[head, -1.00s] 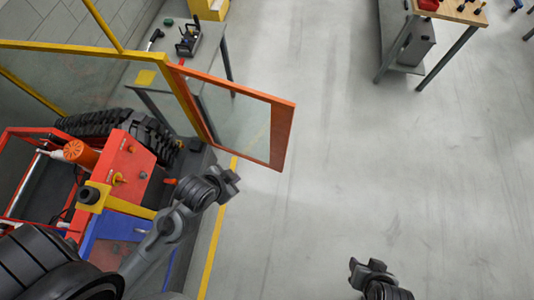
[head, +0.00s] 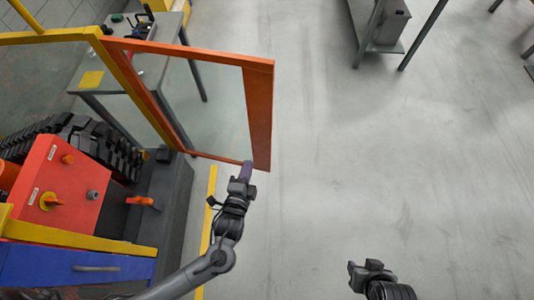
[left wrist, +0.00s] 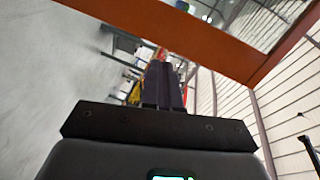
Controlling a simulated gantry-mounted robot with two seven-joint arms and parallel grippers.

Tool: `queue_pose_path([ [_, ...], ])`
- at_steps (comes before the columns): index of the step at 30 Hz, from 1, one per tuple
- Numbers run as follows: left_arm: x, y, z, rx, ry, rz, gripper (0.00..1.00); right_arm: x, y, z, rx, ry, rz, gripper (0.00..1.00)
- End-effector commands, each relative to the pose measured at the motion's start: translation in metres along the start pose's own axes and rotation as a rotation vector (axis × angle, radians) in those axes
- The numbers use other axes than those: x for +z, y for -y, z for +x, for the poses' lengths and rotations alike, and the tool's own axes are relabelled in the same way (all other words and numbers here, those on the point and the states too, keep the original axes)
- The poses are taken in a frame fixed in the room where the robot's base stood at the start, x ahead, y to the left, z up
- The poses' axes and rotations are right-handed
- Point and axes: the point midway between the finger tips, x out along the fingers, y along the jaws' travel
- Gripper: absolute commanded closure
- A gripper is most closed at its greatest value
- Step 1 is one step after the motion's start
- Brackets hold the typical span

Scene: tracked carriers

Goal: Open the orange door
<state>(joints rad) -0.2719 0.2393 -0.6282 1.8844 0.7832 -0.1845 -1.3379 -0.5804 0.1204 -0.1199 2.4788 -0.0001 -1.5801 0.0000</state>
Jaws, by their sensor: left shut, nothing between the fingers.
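The orange door (head: 260,115) is a glazed panel with an orange frame. It joins a yellow post (head: 130,85) on its left and stands out to the right over the floor. My left gripper (head: 246,169) is shut and empty, its dark fingertips at the lower free corner of the door. I cannot tell whether they touch it. In the left wrist view the shut fingers (left wrist: 164,84) point toward the orange frame (left wrist: 190,38), which crosses the top. My right gripper (head: 360,267) is low over the floor, away from the door; its fingers are unclear.
A red, blue and yellow machine (head: 66,180) with a black track (head: 75,140) stands at left. A grey table (head: 110,75) shows behind the door glass. A workbench (head: 385,25) stands at the top right.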

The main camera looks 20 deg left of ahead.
Motion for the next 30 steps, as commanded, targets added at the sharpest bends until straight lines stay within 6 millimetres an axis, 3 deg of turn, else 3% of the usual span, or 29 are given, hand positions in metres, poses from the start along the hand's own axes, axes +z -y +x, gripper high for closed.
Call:
queue_pose_path([
  [1,0.003,-0.034,0.011,-0.030,-0.007,0.035,1.00,0.011,0.002,0.036,-0.001,-0.001,0.001,0.57],
  [3,0.003,-0.053,0.019,-0.068,-0.013,0.075,1.00,0.018,0.003,0.058,-0.001,-0.001,0.002,0.57],
  [12,0.000,-0.107,0.046,-0.170,-0.038,0.168,1.00,0.040,0.005,0.127,-0.003,-0.001,0.003,0.57],
  [23,-0.003,-0.117,0.064,-0.198,-0.050,0.185,1.00,0.046,0.006,0.147,-0.002,-0.002,0.002,0.57],
  [30,-0.005,-0.111,0.097,-0.198,-0.048,0.184,1.00,0.049,0.005,0.155,0.001,-0.003,-0.001,0.57],
])
